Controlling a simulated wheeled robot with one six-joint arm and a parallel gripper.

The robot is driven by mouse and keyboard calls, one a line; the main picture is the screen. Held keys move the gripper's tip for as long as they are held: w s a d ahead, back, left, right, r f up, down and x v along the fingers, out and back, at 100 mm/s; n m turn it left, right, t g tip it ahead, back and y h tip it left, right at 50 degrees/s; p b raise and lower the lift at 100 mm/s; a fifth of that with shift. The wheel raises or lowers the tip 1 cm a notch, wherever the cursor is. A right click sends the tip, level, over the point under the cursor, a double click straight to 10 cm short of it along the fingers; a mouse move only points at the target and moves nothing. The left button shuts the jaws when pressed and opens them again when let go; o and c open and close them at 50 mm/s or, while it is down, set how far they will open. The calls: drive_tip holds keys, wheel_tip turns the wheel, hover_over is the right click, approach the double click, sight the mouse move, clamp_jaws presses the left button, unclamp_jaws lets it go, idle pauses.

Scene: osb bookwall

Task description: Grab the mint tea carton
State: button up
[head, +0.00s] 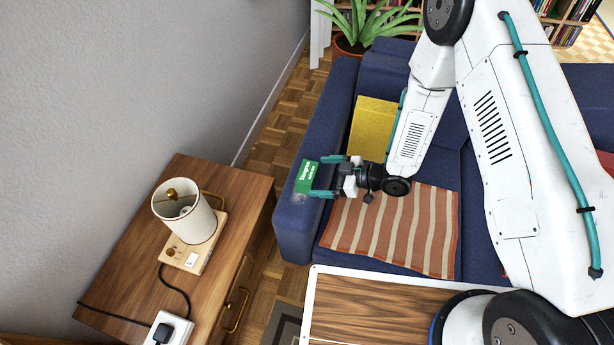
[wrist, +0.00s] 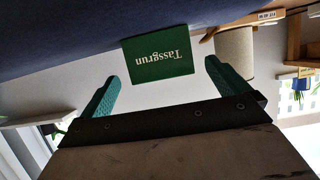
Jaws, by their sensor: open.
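The mint tea carton is a small green box (head: 305,176) with white lettering, on the arm of the blue sofa. In the wrist view the green carton (wrist: 158,65) appears upside down and its label reads "Tassgrun". My gripper (head: 318,178) is open, with its two teal fingers pointing at the carton from the right in the head view. In the wrist view the carton lies between the fingertips (wrist: 160,70) sideways, and looks at or slightly beyond them. I cannot tell whether either finger touches it. Nothing is held.
The blue sofa (head: 293,228) carries a yellow cushion (head: 372,125) and a striped blanket (head: 390,228). A wooden cabinet (head: 150,235) with a lamp (head: 184,212) stands at left. A wooden tabletop (head: 370,308) is in front. A potted plant (head: 365,25) stands behind.

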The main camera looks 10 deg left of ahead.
sight(302, 176)
drive_tip(key=x, duration=0.7)
drive_tip(key=shift+a+f, duration=0.15)
drive_tip(key=shift+a, duration=0.1)
drive_tip(key=c, duration=1)
